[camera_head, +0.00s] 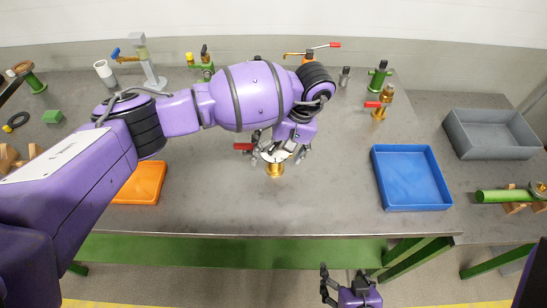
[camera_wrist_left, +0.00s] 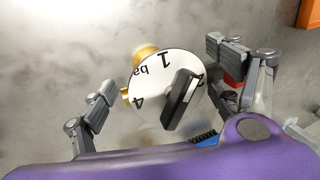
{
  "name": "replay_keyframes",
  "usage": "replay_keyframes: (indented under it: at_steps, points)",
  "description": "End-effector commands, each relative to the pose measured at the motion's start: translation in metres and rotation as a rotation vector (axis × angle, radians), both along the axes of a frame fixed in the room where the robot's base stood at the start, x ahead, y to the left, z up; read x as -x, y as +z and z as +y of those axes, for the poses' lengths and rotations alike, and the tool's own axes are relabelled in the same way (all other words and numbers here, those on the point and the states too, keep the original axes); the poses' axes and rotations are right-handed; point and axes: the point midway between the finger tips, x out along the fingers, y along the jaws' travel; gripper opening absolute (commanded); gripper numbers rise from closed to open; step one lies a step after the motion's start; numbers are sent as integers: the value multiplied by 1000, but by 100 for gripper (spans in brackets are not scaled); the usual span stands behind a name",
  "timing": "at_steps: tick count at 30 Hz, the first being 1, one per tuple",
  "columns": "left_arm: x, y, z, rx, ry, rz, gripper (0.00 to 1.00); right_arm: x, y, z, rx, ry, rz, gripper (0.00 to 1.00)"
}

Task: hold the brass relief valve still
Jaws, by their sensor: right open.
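The brass relief valve (camera_head: 275,170) stands on the grey table below my left gripper. In the left wrist view its white dial (camera_wrist_left: 150,80) faces the camera, with printed numbers and a dark knob or pointer across it. Brass parts show at the dial's upper and left edges. My left gripper (camera_head: 277,156) has its fingers spread on both sides of the dial (camera_wrist_left: 163,82). A gap shows on the left side; the right finger is near the dial's edge, and contact there is unclear. My right gripper (camera_head: 345,283) is open and empty below the table's front edge.
A red block-like part (camera_head: 243,147) is beside the left gripper. A blue tray (camera_head: 448,205) stands right, an orange tray (camera_head: 143,184) left, partly behind my arm. A brass valve with red handle (camera_head: 380,108) and several fittings stand further back. The front middle table is clear.

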Motion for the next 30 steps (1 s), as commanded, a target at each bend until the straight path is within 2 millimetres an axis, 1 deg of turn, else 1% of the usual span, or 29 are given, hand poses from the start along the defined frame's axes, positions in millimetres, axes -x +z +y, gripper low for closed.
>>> replay_keyframes:
  at_steps: [9, 13, 17, 24, 27, 30]
  points:
    - [-1, 2, 0, 0, 0, -3, 87, -3, 2, 2, -4, -3, -5, 78]
    - [-2, 12, -3, 1, -1, -5, 87, -3, 2, 2, -4, -2, -6, 78]
    - [-2, 35, -10, 0, -2, -8, 87, -2, 2, 1, -3, -2, -5, 78]
    - [-2, 84, -25, 1, -2, -7, 87, -2, 2, 1, -2, -1, -4, 78]
    - [-2, 99, -30, -1, -1, -5, 87, -1, 2, 1, -2, -1, -4, 78]
    - [-2, 109, -33, 0, 0, -4, 87, -1, 2, 1, -2, -1, -4, 78]
